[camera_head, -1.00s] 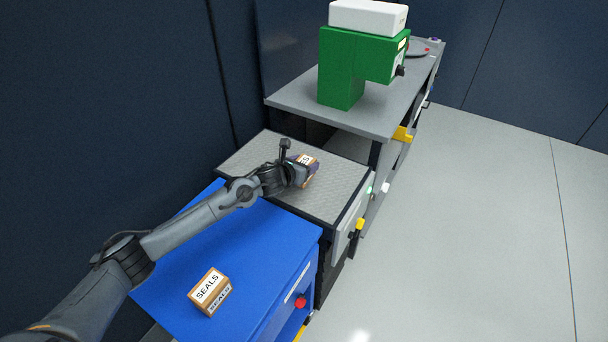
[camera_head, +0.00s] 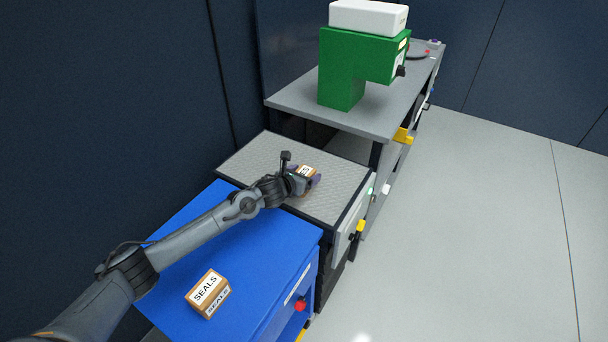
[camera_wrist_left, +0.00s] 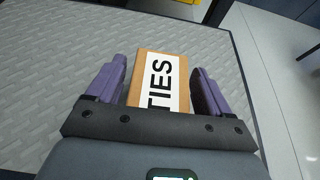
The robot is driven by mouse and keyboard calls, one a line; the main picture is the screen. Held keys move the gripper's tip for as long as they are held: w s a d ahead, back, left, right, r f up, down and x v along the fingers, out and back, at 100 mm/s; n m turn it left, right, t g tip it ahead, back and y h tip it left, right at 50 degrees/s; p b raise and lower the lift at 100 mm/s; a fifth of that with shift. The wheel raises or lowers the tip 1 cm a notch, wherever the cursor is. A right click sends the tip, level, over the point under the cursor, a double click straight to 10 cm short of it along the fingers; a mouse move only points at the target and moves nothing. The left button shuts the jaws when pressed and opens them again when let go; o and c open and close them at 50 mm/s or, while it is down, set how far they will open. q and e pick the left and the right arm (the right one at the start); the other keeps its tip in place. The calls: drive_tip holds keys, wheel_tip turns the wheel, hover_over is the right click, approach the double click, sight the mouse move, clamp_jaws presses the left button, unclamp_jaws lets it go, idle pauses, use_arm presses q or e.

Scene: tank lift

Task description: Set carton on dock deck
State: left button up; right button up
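The carton (camera_wrist_left: 160,82) is a small brown box with a white label, and "TIES" shows in the left wrist view. In the head view it (camera_head: 307,170) is low over or on the dock deck (camera_head: 345,178), a grey textured top; whether its underside touches is hidden. In the head view the left gripper (camera_head: 305,183) partly covers the carton. My right gripper is not in view.
A second carton marked "SEALS" (camera_head: 208,293) sits on the blue cabinet top (camera_head: 270,240) in front. Behind the deck stands a higher grey bench (camera_head: 290,98) with a green machine (camera_head: 345,70) and a white box (camera_head: 368,17). Open floor (camera_head: 480,230) lies to the right.

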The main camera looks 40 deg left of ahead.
use_arm(q)
drive_tip(key=shift+o, duration=0.4)
drive_tip(key=shift+r, duration=0.1)
drive_tip(key=shift+r, duration=0.2)
drive_tip(key=p+v, duration=0.3)
drive_tip(key=v, duration=0.7)
drive_tip(key=shift+s, duration=0.35)
drive_tip(key=shift+s+d+r, duration=0.1)
drive_tip(key=shift+s+r, duration=0.2)
drive_tip(key=shift+s, duration=0.25)
